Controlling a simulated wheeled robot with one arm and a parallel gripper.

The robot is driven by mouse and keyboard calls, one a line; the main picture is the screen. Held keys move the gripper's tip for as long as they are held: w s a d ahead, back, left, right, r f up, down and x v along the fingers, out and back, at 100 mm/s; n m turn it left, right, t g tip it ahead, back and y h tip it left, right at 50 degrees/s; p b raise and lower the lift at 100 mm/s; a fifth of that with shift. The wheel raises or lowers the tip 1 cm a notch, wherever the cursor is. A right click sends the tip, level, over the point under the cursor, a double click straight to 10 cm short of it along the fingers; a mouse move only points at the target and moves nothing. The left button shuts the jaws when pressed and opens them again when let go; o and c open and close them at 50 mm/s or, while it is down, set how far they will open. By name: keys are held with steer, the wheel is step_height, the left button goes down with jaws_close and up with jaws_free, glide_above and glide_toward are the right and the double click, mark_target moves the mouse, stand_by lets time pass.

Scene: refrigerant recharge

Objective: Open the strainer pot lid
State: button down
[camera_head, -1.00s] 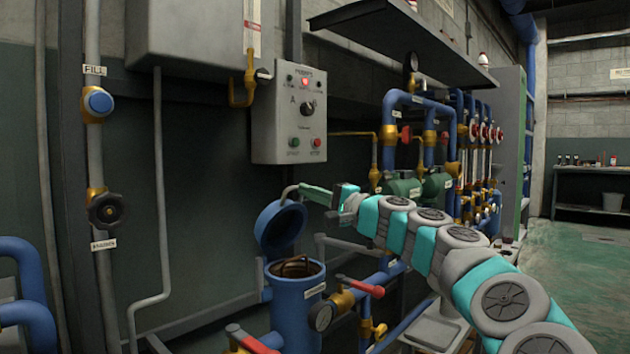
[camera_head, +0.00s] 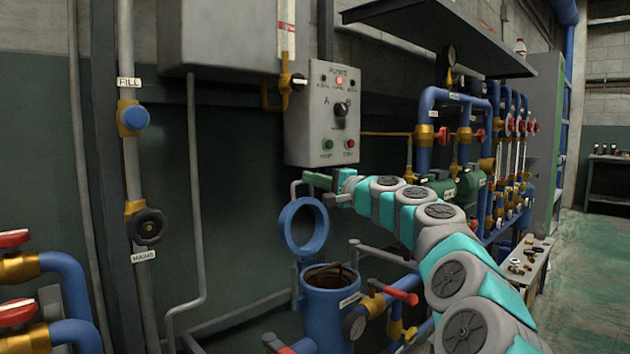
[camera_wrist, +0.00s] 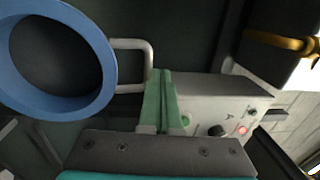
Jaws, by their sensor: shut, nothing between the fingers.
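The blue strainer pot (camera_head: 330,312) stands with its mouth uncovered, and a dark basket with a handle (camera_head: 335,275) shows inside. Its round blue lid (camera_head: 286,234) is swung up on its hinge and stands about upright behind the mouth, hollow underside facing me. The lid also fills the upper left of the wrist view (camera_wrist: 108,70). Its grey bar handle (camera_wrist: 130,43) sticks out from the far side. My gripper (camera_head: 308,177) has its green fingers together and empty, just above and right of the lid. In the wrist view the fingertips (camera_wrist: 162,74) are beside the handle; contact is unclear.
A grey control box (camera_head: 320,120) hangs on the wall just above my gripper. Green pumps (camera_head: 470,183) and blue pipes stand farther right. A tray of small parts (camera_head: 525,262) is beyond my arm.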

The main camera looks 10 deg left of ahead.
steer(key=shift+w+a, duration=0.2)
steer(key=shift+d, duration=0.1)
stand_by(0.4)
steer(key=s+d+r+b, duration=0.1)
steer(key=s+d+r, duration=0.5)
steer(key=d, duration=0.4)
steer(key=s+a+f+n+g+h, duration=0.3)
steer(key=s+f+n+g, duration=0.1)
steer(key=s+f, duration=0.75)
steer(key=s+a+f+n+g+h, duration=0.2)
steer(key=s+f+n+g, duration=0.15)
steer(key=s+f, duration=0.75)
steer(key=s+d+f+g+h, duration=0.3)
steer(key=s+d+f+h, duration=0.2)
steer(key=s+d+f, duration=0.6)
steer(key=s+d+f+g+h, duration=0.3)
steer(key=s+d+f, duration=0.8)
steer(key=s, duration=0.8)
step_height(320, 180, down, 3)
steer(key=shift+d+r+h, duration=0.1)
steer(key=shift+d+h, duration=0.15)
steer(key=shift+h, duration=0.85)
